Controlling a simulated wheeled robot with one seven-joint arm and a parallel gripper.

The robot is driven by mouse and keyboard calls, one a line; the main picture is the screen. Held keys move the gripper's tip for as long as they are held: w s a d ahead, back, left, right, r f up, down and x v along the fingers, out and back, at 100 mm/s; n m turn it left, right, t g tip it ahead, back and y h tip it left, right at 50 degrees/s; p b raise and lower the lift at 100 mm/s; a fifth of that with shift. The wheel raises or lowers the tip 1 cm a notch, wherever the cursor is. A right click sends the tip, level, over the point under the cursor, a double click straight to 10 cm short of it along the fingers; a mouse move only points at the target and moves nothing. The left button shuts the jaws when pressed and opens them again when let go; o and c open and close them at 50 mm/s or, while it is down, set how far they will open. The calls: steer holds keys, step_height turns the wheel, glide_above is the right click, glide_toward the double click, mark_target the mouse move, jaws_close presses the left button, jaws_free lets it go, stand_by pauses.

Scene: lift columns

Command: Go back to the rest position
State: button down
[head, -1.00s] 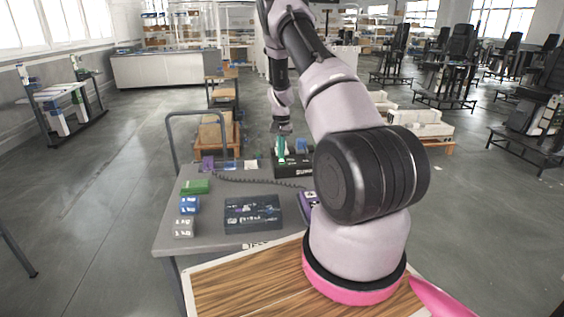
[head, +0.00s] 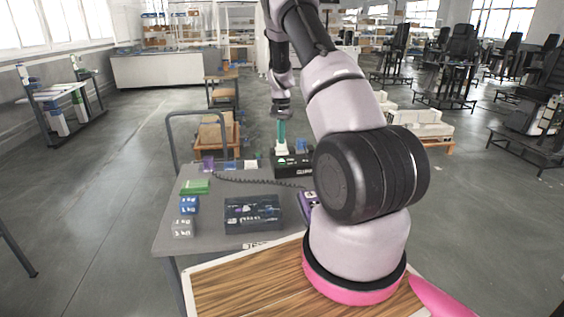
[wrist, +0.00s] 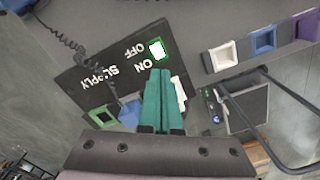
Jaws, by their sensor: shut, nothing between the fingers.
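My gripper (head: 281,124) has teal fingers and points down above the far end of the grey table (head: 205,235). The fingers are together with nothing held, as the wrist view also shows (wrist: 164,75). Below it is a black supply box (head: 295,168), apart from the fingers as far as I can tell. My fingers hide part of the box.
On the table are a dark labelled box (head: 252,214), a green block (head: 195,187), a blue weight (head: 189,205), a grey weight (head: 183,228) and a coiled black cable (head: 250,181). A metal handle rail (head: 170,135) rises at the far left edge. Air above the table is clear.

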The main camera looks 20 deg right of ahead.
stand_by(0.3)
steer(key=s+a+r+n+t, duration=0.1)
steer(key=s+a+r, duration=0.25)
steer(key=r, duration=0.55)
steer(key=s+a+r+t+y, duration=0.1)
steer(key=s+a+r, duration=0.25)
steer(key=r, duration=0.45)
steer(key=s+a+r+n+t, duration=0.1)
steer(key=s+a+r+t, duration=0.15)
steer(key=s+r, duration=0.45)
steer(key=s+a+r+n+t, duration=0.1)
steer(key=s+a+r, duration=0.2)
steer(key=s, duration=0.4)
steer(key=s+a+r+n, duration=0.1)
steer(key=s+a+r, duration=0.2)
steer(key=s, duration=0.5)
steer(key=s+a+r+n+t+y, duration=0.1)
steer(key=s+a+r, duration=0.2)
steer(key=s, duration=0.5)
steer(key=shift+r+t, duration=0.35)
steer(key=shift+r, duration=0.25)
